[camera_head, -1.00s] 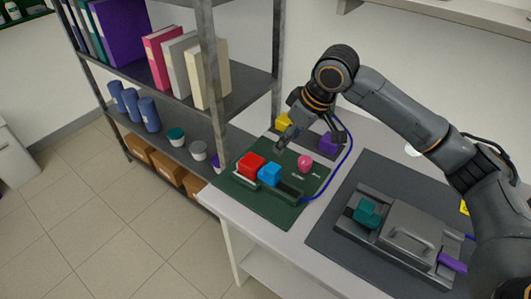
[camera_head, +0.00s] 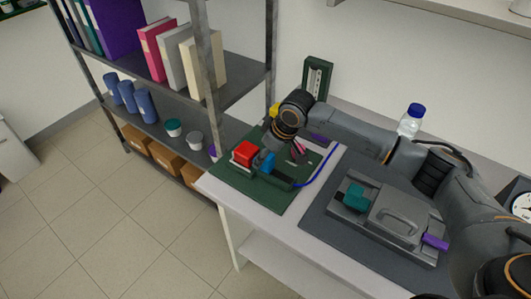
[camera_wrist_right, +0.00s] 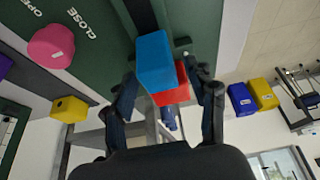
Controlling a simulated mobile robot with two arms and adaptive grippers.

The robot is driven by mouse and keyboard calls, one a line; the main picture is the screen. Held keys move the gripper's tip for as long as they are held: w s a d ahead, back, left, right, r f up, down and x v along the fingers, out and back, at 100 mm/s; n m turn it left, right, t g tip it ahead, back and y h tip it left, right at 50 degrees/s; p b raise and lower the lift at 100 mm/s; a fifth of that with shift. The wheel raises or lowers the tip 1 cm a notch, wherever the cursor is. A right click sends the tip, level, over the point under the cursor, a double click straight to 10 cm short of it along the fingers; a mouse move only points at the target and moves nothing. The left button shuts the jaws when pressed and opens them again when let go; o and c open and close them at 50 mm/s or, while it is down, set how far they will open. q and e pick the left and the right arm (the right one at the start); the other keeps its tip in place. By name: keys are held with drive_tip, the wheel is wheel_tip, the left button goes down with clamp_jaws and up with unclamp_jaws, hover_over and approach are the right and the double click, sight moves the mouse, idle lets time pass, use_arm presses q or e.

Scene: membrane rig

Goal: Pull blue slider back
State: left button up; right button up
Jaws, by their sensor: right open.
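The blue slider (camera_head: 267,165) stands on a dark rail on the green board (camera_head: 232,185), close beside the red block (camera_head: 244,152). My right gripper (camera_wrist_right: 163,80) is open and reaches down over the rail. In the right wrist view the blue slider (camera_wrist_right: 154,60) shows between and just beyond its two fingers, with the red block (camera_wrist_right: 180,90) partly hidden behind it. I cannot tell whether a finger touches the slider. In the head view my right wrist hides part of the board. My left gripper is in neither view.
A pink knob (camera_wrist_right: 52,46) beside OPEN and CLOSE lettering sits on the board. A blue cable (camera_head: 318,170) curves along its right side. A grey device with a teal block (camera_head: 356,197) and a purple block (camera_head: 435,241) lies on a dark mat. A bottle (camera_head: 411,121) stands behind my right arm.

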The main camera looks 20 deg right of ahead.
sight(272, 167)
drive_tip(key=shift+c, duration=0.2)
drive_tip(key=shift+s, duration=0.1)
drive_tip(key=c, duration=1.1)
clamp_jaws()
drive_tip(key=shift+s+d+r, duration=0.1)
drive_tip(key=s+d+p, duration=0.2)
drive_tip(key=shift+s+p, duration=0.25)
drive_tip(key=shift+p, duration=0.1)
drive_tip(key=shift+s+d, duration=0.1)
drive_tip(key=shift+s, duration=0.1)
drive_tip(key=shift+w+f, duration=0.1)
drive_tip(key=shift+f, duration=0.1)
drive_tip(key=o, duration=1.1)
unclamp_jaws()
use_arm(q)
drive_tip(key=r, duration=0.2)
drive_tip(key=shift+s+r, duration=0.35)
use_arm(e)
drive_tip(key=shift+o, duration=0.2)
drive_tip(key=shift+r, duration=0.1)
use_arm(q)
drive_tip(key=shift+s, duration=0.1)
